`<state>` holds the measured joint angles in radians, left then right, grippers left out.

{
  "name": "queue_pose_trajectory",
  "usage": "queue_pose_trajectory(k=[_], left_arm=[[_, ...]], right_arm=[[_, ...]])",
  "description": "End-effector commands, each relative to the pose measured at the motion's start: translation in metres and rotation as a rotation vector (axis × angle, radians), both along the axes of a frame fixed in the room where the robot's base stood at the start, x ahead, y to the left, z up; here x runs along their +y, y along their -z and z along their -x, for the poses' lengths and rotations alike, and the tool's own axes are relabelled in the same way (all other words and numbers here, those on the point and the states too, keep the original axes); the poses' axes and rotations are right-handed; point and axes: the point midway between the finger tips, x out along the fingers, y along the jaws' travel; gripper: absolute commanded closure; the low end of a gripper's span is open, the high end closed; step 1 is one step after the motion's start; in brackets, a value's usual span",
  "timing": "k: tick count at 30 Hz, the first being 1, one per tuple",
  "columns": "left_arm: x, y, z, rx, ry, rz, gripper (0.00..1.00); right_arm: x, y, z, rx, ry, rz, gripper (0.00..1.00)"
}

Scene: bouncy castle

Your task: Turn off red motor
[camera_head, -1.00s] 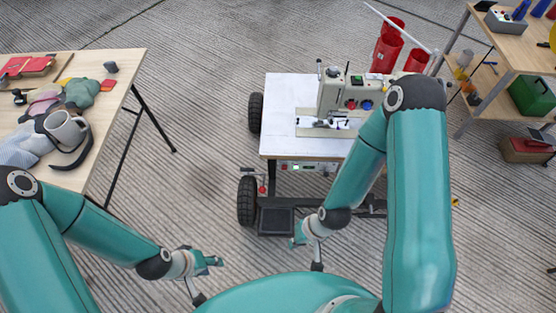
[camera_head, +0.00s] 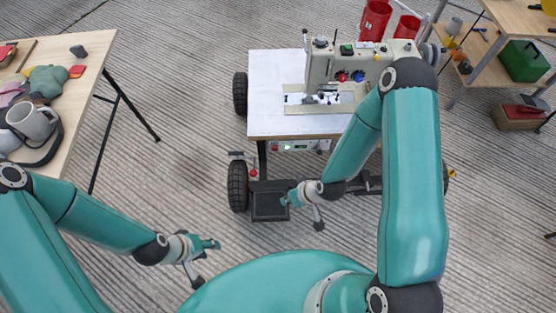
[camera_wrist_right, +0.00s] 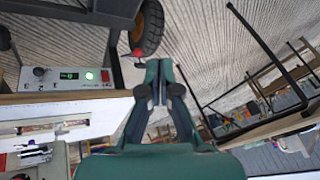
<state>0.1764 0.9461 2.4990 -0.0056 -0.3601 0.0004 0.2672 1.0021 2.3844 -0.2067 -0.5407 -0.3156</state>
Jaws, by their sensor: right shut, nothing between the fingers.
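A sewing machine (camera_head: 375,62) with a red knob (camera_head: 342,76) and a blue knob (camera_head: 358,76) stands on a white-topped wheeled cart (camera_head: 272,85). A control panel (camera_head: 297,146) is under the cart's front edge. A small red ball (camera_wrist_right: 138,53) is near the wheel. My right gripper (camera_head: 286,199) is shut and empty, below and in front of the panel, apart from it. My left gripper (camera_head: 216,244) hangs low at left; its jaws are unclear.
A black pedal-like plate (camera_head: 269,206) lies low at the cart's front, close to my right gripper in the picture. Cart wheels (camera_head: 238,187) flank the left side. A cluttered wooden table (camera_head: 75,125) is at left. Shelves (camera_head: 485,65) stand at right. Floor between table and cart is clear.

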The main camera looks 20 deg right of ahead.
Motion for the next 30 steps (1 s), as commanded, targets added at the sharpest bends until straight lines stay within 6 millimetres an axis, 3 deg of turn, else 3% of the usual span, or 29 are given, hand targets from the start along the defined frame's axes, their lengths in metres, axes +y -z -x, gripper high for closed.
queue_pose_trajectory(k=[1,3,9,15,22,25,30], left_arm=[[0.0,0.04,0.0,0.001,0.0,0.0,0.6],[0.0,0.068,0.0,0.001,0.0,0.0,0.6],[0.0,0.147,0.0,0.001,0.0,0.0,0.6],[0.0,0.225,0.0,0.0,0.0,0.0,0.6],[0.0,0.295,0.0,0.0,0.0,0.0,0.6],[0.0,0.312,0.0,0.0,0.0,0.0,0.6],[0.0,0.323,0.0,0.0,0.0,0.0,0.6]], right_arm=[[-0.006,0.044,-0.019,-0.097,-0.065,0.021,1.0],[-0.013,0.074,-0.046,-0.258,-0.18,0.066,1.0],[-0.038,0.144,-0.114,-0.728,-0.483,0.273,1.0],[-0.064,0.201,-0.154,-1.165,-0.725,0.58,1.0],[-0.09,0.243,-0.165,-1.547,-0.895,0.976,1.0],[-0.097,0.252,-0.163,-1.644,-0.927,1.107,1.0],[-0.103,0.256,-0.159,-1.725,-0.95,1.227,1.0]])
